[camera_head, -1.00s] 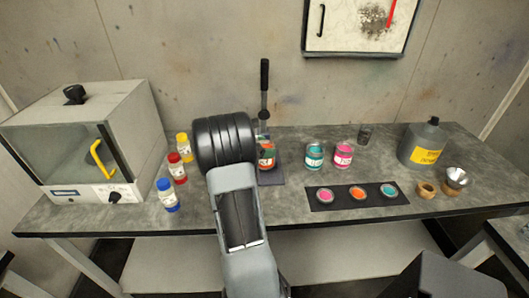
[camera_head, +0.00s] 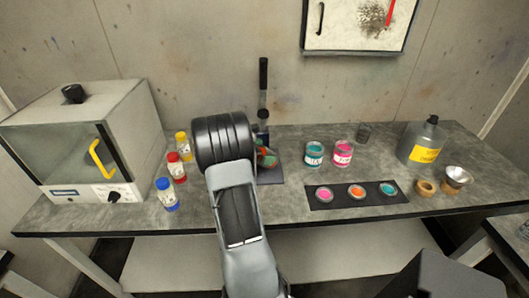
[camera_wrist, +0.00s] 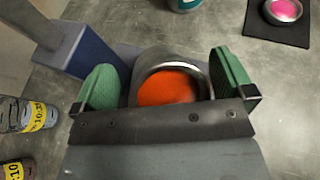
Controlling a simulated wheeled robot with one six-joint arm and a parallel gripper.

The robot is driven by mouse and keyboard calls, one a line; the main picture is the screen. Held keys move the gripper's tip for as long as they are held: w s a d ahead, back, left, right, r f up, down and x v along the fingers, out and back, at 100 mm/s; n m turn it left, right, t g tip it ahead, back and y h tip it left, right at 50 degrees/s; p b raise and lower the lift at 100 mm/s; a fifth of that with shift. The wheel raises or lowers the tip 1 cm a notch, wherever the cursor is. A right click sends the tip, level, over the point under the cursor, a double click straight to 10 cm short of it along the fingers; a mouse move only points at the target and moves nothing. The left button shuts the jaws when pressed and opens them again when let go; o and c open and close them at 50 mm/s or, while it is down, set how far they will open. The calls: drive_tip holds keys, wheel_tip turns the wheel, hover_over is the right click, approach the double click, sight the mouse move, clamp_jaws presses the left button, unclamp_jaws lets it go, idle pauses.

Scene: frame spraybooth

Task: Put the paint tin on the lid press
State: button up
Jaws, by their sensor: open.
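The open paint tin with orange paint (camera_wrist: 168,88) sits upright between my fingers in the wrist view. In the head view it is mostly hidden behind my arm and gripper. It appears to stand on the base plate of the lid press (camera_head: 271,179), though its bottom edge is hidden. The press has an upright lever with a black handle (camera_head: 263,75); its blue-grey column (camera_wrist: 88,50) stands at upper left in the wrist view. My gripper (camera_wrist: 165,68) is open, with one green pad on each side of the tin and a gap showing at the right pad.
Teal (camera_head: 314,153) and pink (camera_head: 343,153) tins stand to the right. A black mat (camera_head: 318,203) holds three paint lids. Blue (camera_head: 167,194), red (camera_head: 176,167) and yellow (camera_head: 183,145) bottles stand left of my arm. A glass-fronted oven (camera_head: 130,120) fills the left end.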

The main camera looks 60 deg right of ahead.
drive_tip(key=b+v, duration=0.1)
drive_tip(key=v, duration=1)
drive_tip(key=shift+a, duration=0.25)
drive_tip(key=shift+w+r, duration=0.15)
drive_tip(key=shift+r, duration=0.05)
